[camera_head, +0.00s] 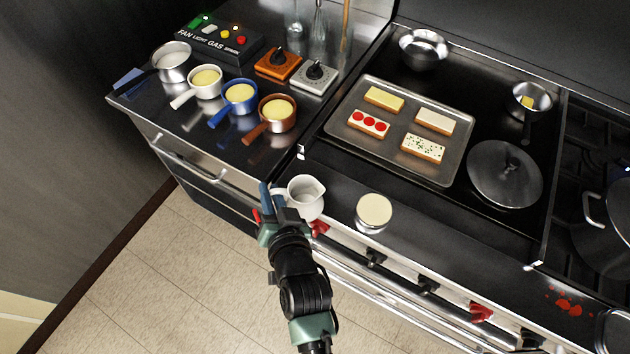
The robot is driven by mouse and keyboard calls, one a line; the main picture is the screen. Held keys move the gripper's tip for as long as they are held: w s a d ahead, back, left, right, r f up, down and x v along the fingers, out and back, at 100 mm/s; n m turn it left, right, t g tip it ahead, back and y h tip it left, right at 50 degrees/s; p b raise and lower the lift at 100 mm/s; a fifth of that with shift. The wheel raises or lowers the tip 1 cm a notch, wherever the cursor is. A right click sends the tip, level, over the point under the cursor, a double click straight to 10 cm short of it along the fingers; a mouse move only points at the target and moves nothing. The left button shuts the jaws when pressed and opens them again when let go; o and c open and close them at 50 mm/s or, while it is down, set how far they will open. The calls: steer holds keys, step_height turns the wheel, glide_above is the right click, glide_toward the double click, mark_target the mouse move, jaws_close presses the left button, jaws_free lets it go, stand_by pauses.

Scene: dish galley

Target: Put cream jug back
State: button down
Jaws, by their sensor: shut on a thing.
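The cream jug (306,197) is a small white jug with a spout. It is near the front edge of the stove, left of a round cream-coloured pot (374,211). My gripper (277,197) is at the jug's left side, shut on it, where its handle would be. The fingers hide the handle. I cannot tell whether the jug's base touches the stove's front ledge or is held above it.
A tray (450,172) with several topped toasts lies on the black cooktop, beside a lid (505,174). Several small pans, including a blue one (240,97), stand on the left counter by two dial boxes (278,65).

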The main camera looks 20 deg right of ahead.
steer(key=w+d+r+m+h, duration=0.1)
steer(key=w+d+r, duration=0.5)
steer(key=w, duration=0.1)
steer(key=shift+h, duration=0.3)
steer(key=shift+w+f+b, duration=0.15)
steer(key=shift+f, duration=2.3)
steer(key=shift+w+f+b, duration=0.15)
steer(key=shift+f, duration=2.3)
steer(key=shift+f, duration=0.2)
steer(key=c, duration=0.9)
jaws_free()
